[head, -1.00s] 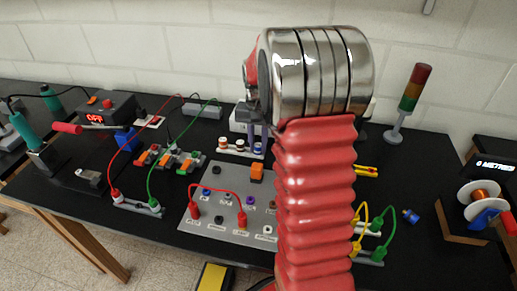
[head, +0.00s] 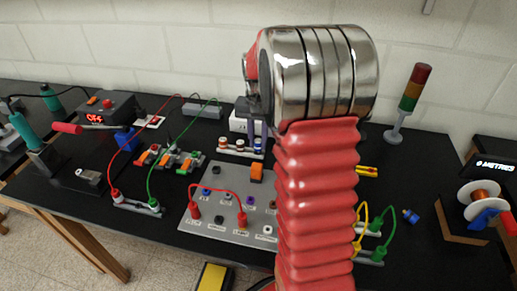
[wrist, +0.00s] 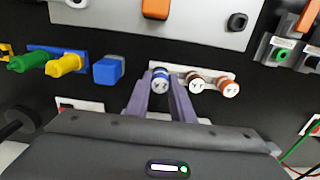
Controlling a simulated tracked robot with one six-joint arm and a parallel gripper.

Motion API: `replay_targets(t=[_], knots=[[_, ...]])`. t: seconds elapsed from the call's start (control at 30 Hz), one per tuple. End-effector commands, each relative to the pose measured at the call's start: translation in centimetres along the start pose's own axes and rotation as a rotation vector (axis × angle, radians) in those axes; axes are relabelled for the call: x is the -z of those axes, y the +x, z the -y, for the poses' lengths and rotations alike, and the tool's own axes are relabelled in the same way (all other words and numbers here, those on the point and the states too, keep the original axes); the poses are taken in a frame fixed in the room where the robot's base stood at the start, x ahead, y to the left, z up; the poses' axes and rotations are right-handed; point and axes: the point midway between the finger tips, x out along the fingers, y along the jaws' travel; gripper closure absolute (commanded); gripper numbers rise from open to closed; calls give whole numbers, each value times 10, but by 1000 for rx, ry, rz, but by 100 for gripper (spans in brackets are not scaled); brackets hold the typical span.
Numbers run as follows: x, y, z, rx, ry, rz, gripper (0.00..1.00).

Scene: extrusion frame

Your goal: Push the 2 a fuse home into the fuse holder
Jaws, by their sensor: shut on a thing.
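My gripper (wrist: 161,74) has its two purple fingers around a fuse with a blue band and white cap (wrist: 161,82). It is shut on this blue fuse, which stands at one end of a pale rack (wrist: 217,73). A brown-banded fuse (wrist: 194,81) and a red-orange-banded fuse (wrist: 228,87) stand beside it in the rack. In the head view the rack (head: 240,155) is behind the grey panel, and my gripper (head: 257,136) reaches down at its right end. The fuse ratings are too small to read. I cannot tell which fitting is the fuse holder.
The grey panel (head: 210,232) carries a red lead, an orange switch (head: 256,172) and several sockets. A blue block (wrist: 109,70) and yellow and green plugs (wrist: 48,64) lie near the fingers.

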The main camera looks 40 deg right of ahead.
Motion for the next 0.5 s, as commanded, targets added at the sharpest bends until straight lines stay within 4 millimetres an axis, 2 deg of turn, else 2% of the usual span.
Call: replay_targets(t=[0.5], knots=[[0, -15, 0, 0, 0, -1, 100]])
